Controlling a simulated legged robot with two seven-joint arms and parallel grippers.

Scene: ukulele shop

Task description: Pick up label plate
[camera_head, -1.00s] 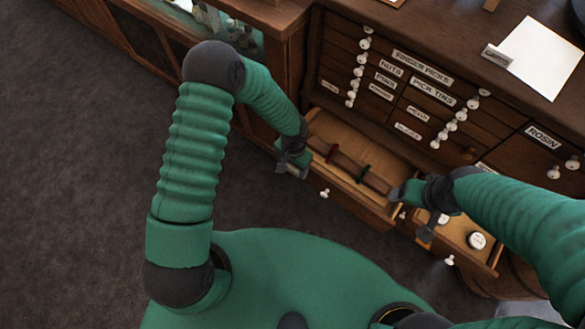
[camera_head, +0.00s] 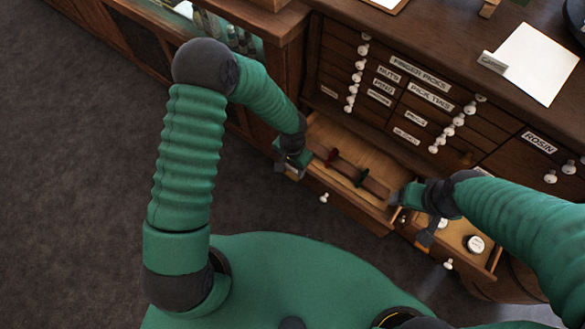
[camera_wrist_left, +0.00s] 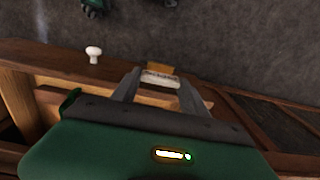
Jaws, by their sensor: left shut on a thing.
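A small pale label plate (camera_wrist_left: 160,79) with dark, unreadable lettering sits between the fingertips of my left gripper (camera_wrist_left: 159,88) in the left wrist view. The gripper is shut on it. In the head view my left gripper (camera_head: 290,166) hangs by the left front corner of an open drawer (camera_head: 345,205); the plate is too small to make out there. My right gripper (camera_head: 428,228) is between this drawer and a smaller open one on the right. Whether its fingers are open or shut is unclear.
The smaller drawer holds a round white-lidded jar (camera_head: 475,244). The cabinet (camera_head: 480,170) has several labelled drawers with white knobs. White paper (camera_head: 532,62) and a small label (camera_head: 493,62) lie on top.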

